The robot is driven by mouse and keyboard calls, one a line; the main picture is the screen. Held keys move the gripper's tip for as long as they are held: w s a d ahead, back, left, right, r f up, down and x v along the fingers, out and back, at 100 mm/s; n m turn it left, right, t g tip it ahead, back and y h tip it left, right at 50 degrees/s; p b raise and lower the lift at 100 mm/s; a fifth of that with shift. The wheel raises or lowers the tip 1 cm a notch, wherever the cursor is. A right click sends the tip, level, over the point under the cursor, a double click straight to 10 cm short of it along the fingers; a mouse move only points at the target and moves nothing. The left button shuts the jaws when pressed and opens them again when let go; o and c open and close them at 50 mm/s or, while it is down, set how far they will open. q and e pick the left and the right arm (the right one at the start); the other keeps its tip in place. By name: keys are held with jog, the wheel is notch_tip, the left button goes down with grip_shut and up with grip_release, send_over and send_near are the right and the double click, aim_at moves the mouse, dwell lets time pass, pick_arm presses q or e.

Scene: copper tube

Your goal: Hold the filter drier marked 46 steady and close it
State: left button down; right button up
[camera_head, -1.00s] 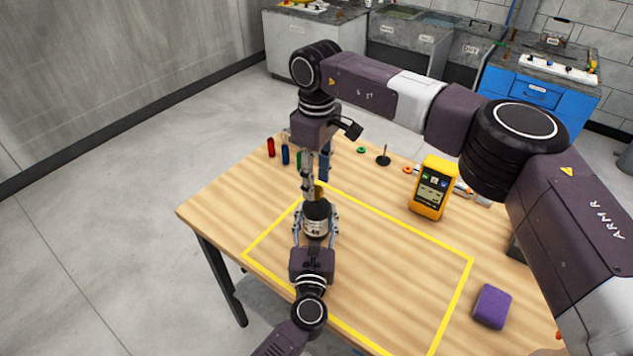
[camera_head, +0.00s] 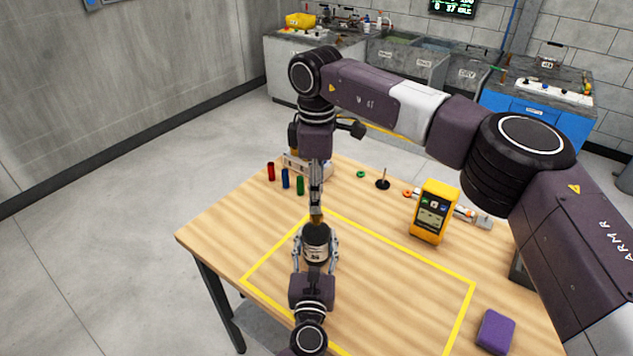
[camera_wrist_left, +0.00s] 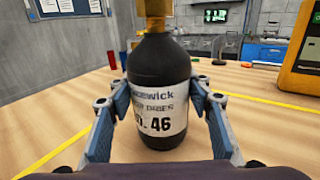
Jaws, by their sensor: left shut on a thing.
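The filter drier (camera_head: 316,240) is a dark bottle with a white label and a brass top, standing upright inside the yellow outline on the table. In the left wrist view, the label of the drier (camera_wrist_left: 158,115) reads 46. My left gripper (camera_head: 316,250) is shut around its body, one finger on each side; the fingers also show in the left wrist view (camera_wrist_left: 158,120). My right gripper (camera_head: 316,203) points down directly above the drier, with its fingertips at the brass top (camera_head: 316,217). Its fingers are seen edge-on, so their opening is hidden.
A yellow meter (camera_head: 433,212) stands right of the drier. Red, blue and green cylinders (camera_head: 286,179) stand at the back left. A purple block (camera_head: 495,331) lies at the front right. The wooden table (camera_head: 390,275) is clear between the drier and the block.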

jog(key=n, duration=0.3)
jog(key=shift+r, duration=0.15)
jog(key=n, duration=0.5)
jog(key=shift+r, duration=0.1)
jog(key=n, duration=0.6)
jog(key=shift+r+n, duration=0.2)
jog(key=shift+n, duration=0.2)
jog(key=n, duration=0.3)
jog(key=shift+r, duration=0.1)
jog(key=n, duration=0.4)
jog(key=shift+r+n, duration=0.1)
jog(key=shift+n, duration=0.3)
jog(key=n, duration=0.6)
jog(key=shift+r, duration=0.2)
jog(key=n, duration=0.5)
jog(key=shift+r, duration=0.15)
jog(key=n, duration=0.6)
jog(key=shift+r+n, duration=0.15)
jog(key=shift+n, duration=0.15)
jog(key=n, duration=0.6)
jog(key=shift+r, duration=0.2)
jog(key=n, duration=0.6)
jog(key=shift+r, duration=0.15)
send_over(316, 238)
jog(key=w, duration=0.3)
jog(key=shift+s+f, duration=0.15)
jog(key=shift+f, duration=3.9)
